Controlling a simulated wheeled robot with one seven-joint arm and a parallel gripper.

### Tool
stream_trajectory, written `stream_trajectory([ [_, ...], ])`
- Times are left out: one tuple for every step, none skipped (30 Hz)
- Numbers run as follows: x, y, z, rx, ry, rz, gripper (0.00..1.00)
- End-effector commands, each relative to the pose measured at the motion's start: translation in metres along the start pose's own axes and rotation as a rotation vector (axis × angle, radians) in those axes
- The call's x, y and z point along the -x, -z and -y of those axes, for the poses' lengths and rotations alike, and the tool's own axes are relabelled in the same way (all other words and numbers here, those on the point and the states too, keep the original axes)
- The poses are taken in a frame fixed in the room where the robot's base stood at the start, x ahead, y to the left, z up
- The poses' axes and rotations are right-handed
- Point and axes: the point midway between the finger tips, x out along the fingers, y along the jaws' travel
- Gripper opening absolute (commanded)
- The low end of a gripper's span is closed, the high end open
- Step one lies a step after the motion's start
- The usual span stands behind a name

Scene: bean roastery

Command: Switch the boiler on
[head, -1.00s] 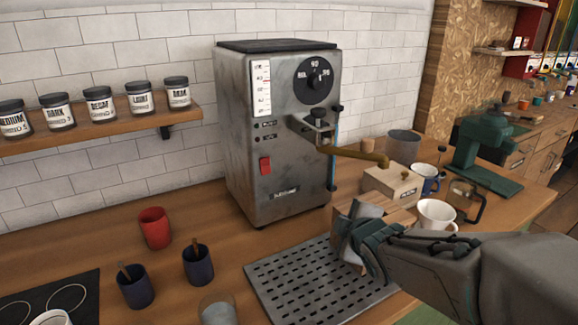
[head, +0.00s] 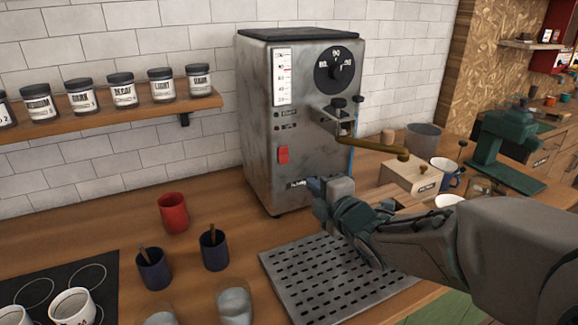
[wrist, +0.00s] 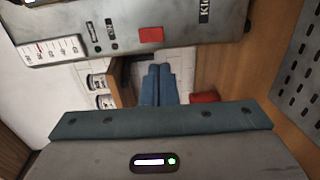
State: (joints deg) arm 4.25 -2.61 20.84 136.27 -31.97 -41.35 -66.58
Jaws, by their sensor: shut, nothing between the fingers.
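The boiler (head: 255,110) is a grey metal box with a dial, a level scale and a brass-coloured spout, standing against the tiled wall. Its red switch (head: 283,155) is on the lower left of the front face. The switch also shows in the wrist view (wrist: 150,35), above the fingertips. Two small dark indicators with labels sit above the switch and look unlit. My gripper (head: 318,190) is in front of the boiler's lower right front, below and to the right of the switch. In the wrist view its fingers (wrist: 158,84) are together and empty, apart from the switch.
A perforated drip tray (head: 290,285) lies below my gripper. A red cup (head: 173,213) and two dark blue cups (head: 214,250) stand to the left. A wooden box (head: 412,176) and a green grinder (head: 500,150) are to the right. Jars line the shelf (head: 110,121).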

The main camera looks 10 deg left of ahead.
Motion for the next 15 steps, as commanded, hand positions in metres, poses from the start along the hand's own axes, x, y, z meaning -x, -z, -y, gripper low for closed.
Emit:
stream_trajectory([
  [-0.006,0.0,0.001,-0.002,0.002,-0.001,0.0],
  [-0.01,0.0,0.0,-0.003,0.002,-0.002,0.0],
  [-0.015,0.0,0.001,-0.003,0.002,-0.002,0.0],
  [-0.02,0.0,0.001,-0.004,0.003,-0.001,0.0],
  [-0.025,0.0,0.0,-0.004,0.002,-0.002,0.0],
  [-0.031,0.0,0.0,-0.004,0.002,-0.002,0.0],
  [-0.035,0.001,0.0,-0.004,0.001,-0.002,0.0],
  [-0.04,0.001,0.0,-0.004,0.001,-0.003,0.0],
  [-0.046,0.001,0.0,-0.005,0.001,-0.002,0.0],
  [-0.05,0.001,0.0,-0.004,0.001,-0.002,0.0],
  [-0.055,0.0,0.0,-0.003,0.001,-0.002,0.0],
  [-0.061,0.0,0.0,-0.005,0.002,-0.001,0.0],
  [-0.065,0.0,0.0,-0.004,0.002,-0.001,0.0],
  [-0.069,0.0,0.0,-0.004,0.003,-0.001,0.0],
  [-0.076,0.0,0.0,-0.004,0.002,-0.001,0.0],
])
